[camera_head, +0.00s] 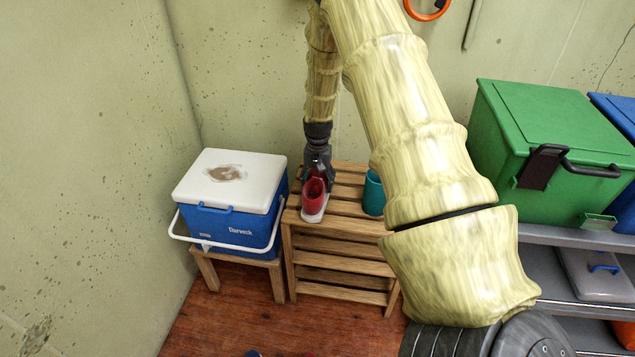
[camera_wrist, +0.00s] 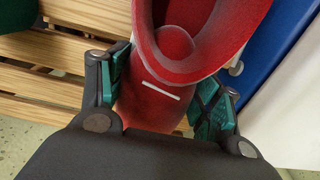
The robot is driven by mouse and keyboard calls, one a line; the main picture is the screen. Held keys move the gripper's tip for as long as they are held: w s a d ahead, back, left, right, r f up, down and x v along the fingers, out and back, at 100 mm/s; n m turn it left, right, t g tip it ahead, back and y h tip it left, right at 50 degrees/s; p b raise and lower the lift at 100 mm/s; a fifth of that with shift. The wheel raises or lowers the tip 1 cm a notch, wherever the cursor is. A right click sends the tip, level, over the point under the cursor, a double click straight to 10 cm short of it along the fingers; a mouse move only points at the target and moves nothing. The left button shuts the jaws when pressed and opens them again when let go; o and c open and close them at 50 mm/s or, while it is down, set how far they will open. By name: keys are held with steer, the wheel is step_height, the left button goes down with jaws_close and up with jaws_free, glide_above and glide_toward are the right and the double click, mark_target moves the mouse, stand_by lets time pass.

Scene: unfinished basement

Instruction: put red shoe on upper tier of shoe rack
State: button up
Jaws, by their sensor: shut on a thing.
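The red shoe (camera_head: 314,193) with a pale sole is at the left end of the upper tier of the wooden shoe rack (camera_head: 340,231). It looks upright and at the tier's surface; whether its sole rests fully on the slats is hard to tell. My gripper (camera_head: 316,172) reaches down from above and is shut on the shoe. In the wrist view the red shoe (camera_wrist: 180,80) lies between the two green-padded fingers (camera_wrist: 165,100), with wooden slats (camera_wrist: 45,75) to the left. The far part of the shoe is cut off there.
A teal cup-like item (camera_head: 374,193) stands on the rack to the right of the shoe, partly behind my arm. A blue and white cooler (camera_head: 230,200) sits on a low wooden stand close on the left. A green bin (camera_head: 560,150) stands on grey shelving at right.

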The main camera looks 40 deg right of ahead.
steer(key=o, duration=1.2)
steer(key=shift+f, duration=0.1)
step_height(320, 180, up, 12)
steer(key=shift+p, duration=0.45)
